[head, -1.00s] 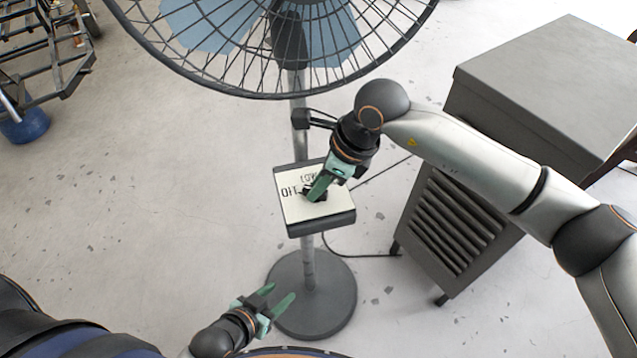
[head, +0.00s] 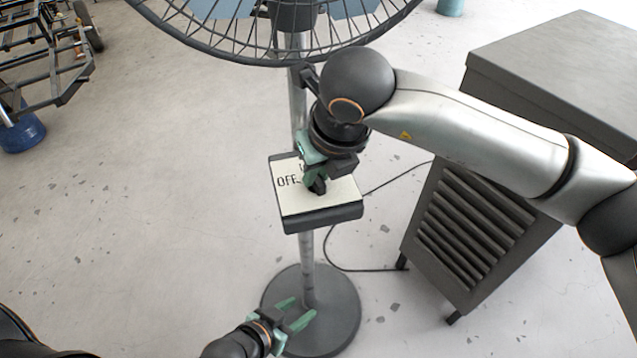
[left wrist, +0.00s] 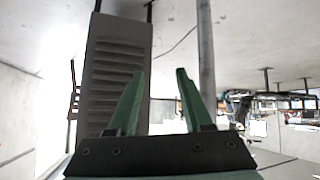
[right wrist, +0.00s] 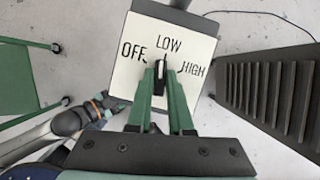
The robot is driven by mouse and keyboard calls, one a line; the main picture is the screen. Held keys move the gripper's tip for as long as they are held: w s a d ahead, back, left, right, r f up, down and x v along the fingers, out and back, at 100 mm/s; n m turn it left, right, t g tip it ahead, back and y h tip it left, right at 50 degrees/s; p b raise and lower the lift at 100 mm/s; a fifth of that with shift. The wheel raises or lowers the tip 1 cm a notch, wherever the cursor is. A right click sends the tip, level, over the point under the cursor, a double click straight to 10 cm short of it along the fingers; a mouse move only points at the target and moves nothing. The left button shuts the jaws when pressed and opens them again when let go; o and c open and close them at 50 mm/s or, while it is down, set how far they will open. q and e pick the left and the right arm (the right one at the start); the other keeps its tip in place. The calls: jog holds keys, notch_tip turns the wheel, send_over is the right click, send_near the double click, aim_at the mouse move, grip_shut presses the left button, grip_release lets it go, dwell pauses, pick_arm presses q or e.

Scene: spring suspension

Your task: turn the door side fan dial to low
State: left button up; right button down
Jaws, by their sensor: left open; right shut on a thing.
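The fan's control box has a pale plate (head: 338,201) facing up, fixed to the fan pole. In the right wrist view the plate (right wrist: 135,82) reads OFF at left, LOW at top and HIGH at right. The black dial (right wrist: 160,84) is at its middle, its long axis running up the picture toward LOW. My right gripper (right wrist: 161,76) has its green fingers on either side of the dial, shut on it. In the head view the right gripper (head: 314,180) covers most of the dial and LOW. My left gripper (head: 301,309) is open and empty, low near the fan base.
The fan's wire cage (head: 290,50) is above the box, and its round base (head: 340,325) is on the floor below. A grey louvred cabinet (head: 470,225) stands at right, with a cable (head: 350,268) on the floor. Open floor lies left.

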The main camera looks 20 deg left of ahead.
jog(key=shift+f+m+b, duration=0.15)
jog(key=shift+m+b, duration=0.35)
jog(key=shift+m, duration=0.1)
pick_arm(q)
jog(key=shift+s+a+f+b, duration=0.25)
jog(key=shift+f, duration=0.35)
jog(key=shift+s+a+f+b, duration=0.2)
jog(key=shift+a+f, duration=0.05)
jog(key=shift+f, duration=0.35)
pick_arm(e)
jog(key=shift+m+h, duration=0.4)
jog(key=shift+m, duration=0.1)
pick_arm(q)
jog(key=shift+w+r, duration=0.1)
pick_arm(e)
jog(key=c, duration=0.8)
grip_release()
jog(key=shift+t, duration=0.3)
pick_arm(q)
jog(key=shift+a, duration=0.1)
pick_arm(e)
jog(key=shift+r, duration=0.2)
